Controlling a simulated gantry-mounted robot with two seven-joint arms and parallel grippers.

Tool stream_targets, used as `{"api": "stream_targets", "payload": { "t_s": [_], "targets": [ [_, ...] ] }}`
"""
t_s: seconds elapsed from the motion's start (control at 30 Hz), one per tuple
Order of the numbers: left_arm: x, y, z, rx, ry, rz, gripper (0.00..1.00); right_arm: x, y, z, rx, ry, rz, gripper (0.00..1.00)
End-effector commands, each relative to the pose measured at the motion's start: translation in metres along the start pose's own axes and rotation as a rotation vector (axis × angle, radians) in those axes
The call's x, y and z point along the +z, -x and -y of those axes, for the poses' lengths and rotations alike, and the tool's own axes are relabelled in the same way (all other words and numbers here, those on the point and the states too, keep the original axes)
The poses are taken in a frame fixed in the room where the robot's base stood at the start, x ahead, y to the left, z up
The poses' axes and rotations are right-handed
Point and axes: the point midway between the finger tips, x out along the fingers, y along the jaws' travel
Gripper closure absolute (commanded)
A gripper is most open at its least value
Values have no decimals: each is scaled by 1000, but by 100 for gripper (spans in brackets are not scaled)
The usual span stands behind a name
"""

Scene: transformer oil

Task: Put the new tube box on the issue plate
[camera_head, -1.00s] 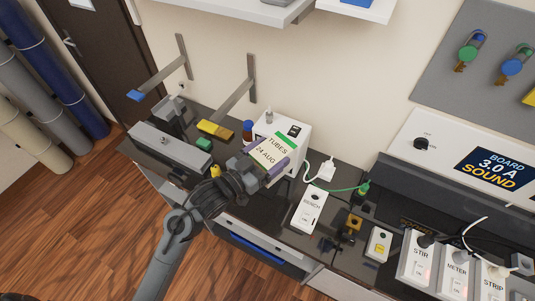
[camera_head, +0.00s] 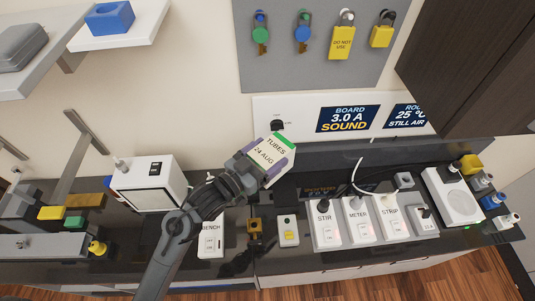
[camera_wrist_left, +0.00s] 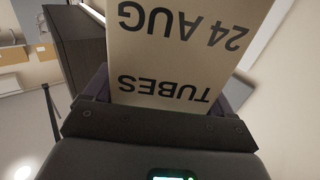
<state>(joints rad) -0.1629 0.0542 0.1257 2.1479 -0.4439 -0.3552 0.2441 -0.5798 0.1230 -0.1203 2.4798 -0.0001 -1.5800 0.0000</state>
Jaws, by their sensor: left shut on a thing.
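The tube box (camera_head: 264,158) is cream with a green end and reads TUBES 24 AUG. My left gripper (camera_head: 272,164) is shut on it, with purple pads on both sides, and holds it tilted above the bench. In the left wrist view the box (camera_wrist_left: 178,50) fills the space between the fingers (camera_wrist_left: 165,92), its lettering upside down. I cannot pick out the issue plate for certain; a dark panel with faint lettering (camera_head: 322,189) lies right of the box, partly hidden by cables. My right gripper is not in view.
Switch boxes STIR (camera_head: 325,232), METER (camera_head: 359,224) and STRIP (camera_head: 391,220) stand right of the arm with loose cables. A BENCH switch (camera_head: 211,240) and a white device (camera_head: 150,184) are to the left. A padlock board (camera_head: 318,75) hangs above.

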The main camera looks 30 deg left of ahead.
Motion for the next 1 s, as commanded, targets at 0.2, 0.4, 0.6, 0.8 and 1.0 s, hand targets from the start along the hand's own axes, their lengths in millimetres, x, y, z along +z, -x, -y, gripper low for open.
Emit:
{"api": "stream_targets", "payload": {
  "t_s": [0.2,0.4,0.6,0.8,1.0],
  "targets": [
    [28,-7,-12,71,2,3,56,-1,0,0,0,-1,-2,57],
    [80,-20,-17,143,2,2,56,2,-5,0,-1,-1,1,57],
    [144,-40,-16,227,1,1,56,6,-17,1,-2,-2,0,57],
    [190,-62,-2,281,-2,-4,56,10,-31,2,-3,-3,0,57],
    [188,-86,17,287,-3,-9,56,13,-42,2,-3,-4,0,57]
  ]
}}
